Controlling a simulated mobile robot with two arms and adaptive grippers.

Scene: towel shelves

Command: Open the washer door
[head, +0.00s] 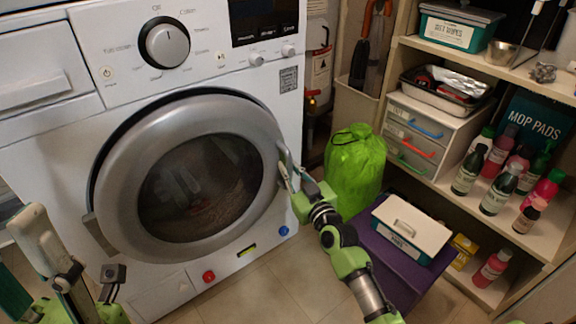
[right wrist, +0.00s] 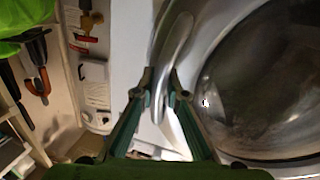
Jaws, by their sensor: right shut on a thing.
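The white washer (head: 60,150) fills the left of the head view. Its round door (head: 115,165) has a wide silver ring and dark glass, and sits against the front; I cannot tell if it is slightly ajar. The door handle (head: 284,160) is on the ring's right side. My right gripper (head: 290,178) is shut on this handle. In the right wrist view, the handle (right wrist: 178,45) runs between the fingertips of my right gripper (right wrist: 161,88), with the door glass (right wrist: 270,80) to the right.
A green bag (head: 355,170) stands right of the washer. Beside it, a white-lidded box (head: 412,226) rests on a purple surface (head: 375,245). Shelves (head: 460,195) with bottles and drawers line the right. Floor (head: 265,295) is clear in front of the washer.

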